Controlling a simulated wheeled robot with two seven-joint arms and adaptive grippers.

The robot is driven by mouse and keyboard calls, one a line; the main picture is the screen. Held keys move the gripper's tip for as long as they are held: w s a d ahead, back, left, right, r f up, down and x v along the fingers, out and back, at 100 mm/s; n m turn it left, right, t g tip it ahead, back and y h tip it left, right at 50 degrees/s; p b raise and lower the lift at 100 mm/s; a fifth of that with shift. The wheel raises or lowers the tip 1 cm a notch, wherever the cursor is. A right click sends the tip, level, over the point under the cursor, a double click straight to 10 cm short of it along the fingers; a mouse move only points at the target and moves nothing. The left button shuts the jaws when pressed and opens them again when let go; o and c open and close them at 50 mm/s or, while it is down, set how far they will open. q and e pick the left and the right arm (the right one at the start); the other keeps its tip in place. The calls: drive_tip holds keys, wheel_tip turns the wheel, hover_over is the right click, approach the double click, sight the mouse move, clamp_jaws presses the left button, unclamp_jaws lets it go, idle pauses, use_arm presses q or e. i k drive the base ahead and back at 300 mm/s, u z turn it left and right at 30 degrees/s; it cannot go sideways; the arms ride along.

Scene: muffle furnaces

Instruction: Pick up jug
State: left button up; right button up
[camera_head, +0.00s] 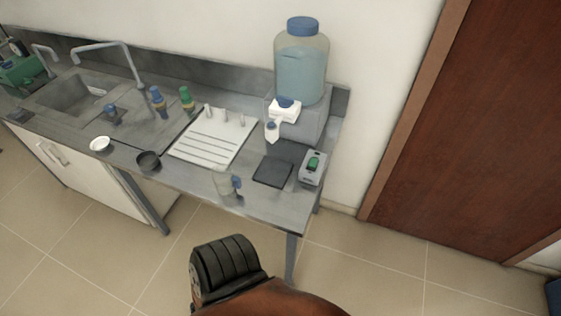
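Part of one of my arms, brown with a black ribbed section, shows at the bottom middle, below the counter edge and apart from the jug. No gripper fingers are visible on it. Neither of my grippers can be made out in this view.
A blue-capped water container (302,72) stands on a grey dispenser at the back right. A white grooved board (212,142), a dark pad (273,172) and a grey device with a green top (312,168) lie near the jug. A black bowl (148,161) is left. A sink (75,93) is farther left.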

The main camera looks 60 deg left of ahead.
sight(226, 181)
drive_tip(key=i, duration=1.5)
drive_tip(key=u, duration=1.95)
